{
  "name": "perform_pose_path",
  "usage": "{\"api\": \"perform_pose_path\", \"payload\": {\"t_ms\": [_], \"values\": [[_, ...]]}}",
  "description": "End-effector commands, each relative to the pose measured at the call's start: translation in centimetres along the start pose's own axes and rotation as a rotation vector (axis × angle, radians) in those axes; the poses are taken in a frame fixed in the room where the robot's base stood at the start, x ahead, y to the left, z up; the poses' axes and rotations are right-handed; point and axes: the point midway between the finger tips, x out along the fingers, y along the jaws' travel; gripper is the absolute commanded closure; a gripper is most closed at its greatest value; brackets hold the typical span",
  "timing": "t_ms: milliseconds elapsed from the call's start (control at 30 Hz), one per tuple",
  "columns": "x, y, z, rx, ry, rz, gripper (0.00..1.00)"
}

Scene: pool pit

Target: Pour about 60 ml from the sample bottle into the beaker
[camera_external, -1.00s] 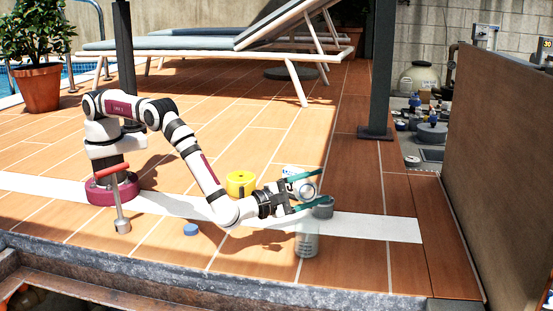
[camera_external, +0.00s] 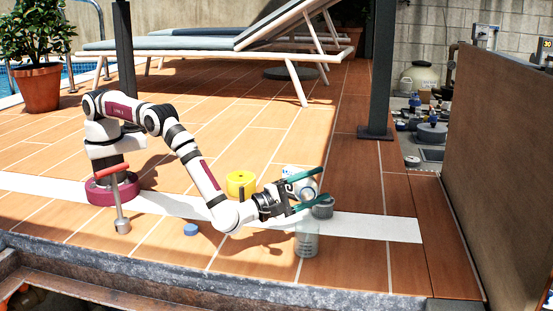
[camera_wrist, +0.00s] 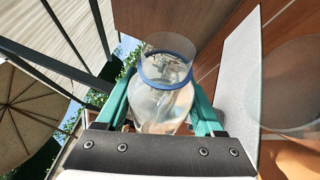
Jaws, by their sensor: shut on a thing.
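The sample bottle (camera_wrist: 165,108) is clear, with a blue ring at its neck. In the wrist view it sits between the teal fingers of my gripper (camera_external: 323,183), which is shut on it. In the external view the bottle (camera_external: 301,181) is tilted and partly hidden by the fingers. The clear beaker (camera_external: 307,243) stands upright on the tiles just below my gripper; its rim area is overlapped by the lower finger. A large clear round shape at the right of the wrist view, probably the beaker (camera_wrist: 288,85), is beside the bottle. I cannot make out the liquid levels or a stream.
A yellow round object (camera_external: 240,183) stands behind my forearm. A blue cap (camera_external: 191,230) lies on the tiles at the left front. A small grey round object (camera_external: 323,207) shows beside the fingers. The deck edge (camera_external: 200,277) runs along the front; tiles at right are clear.

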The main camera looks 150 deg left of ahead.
Motion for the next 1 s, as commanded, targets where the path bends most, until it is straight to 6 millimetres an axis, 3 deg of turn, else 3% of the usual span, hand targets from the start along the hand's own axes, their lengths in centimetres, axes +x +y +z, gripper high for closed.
{"api": "perform_pose_path", "payload": {"t_ms": [1000], "values": [[0.03, 0.62, 0.39, 0.089, -0.026, 0.037, 0.94]]}}
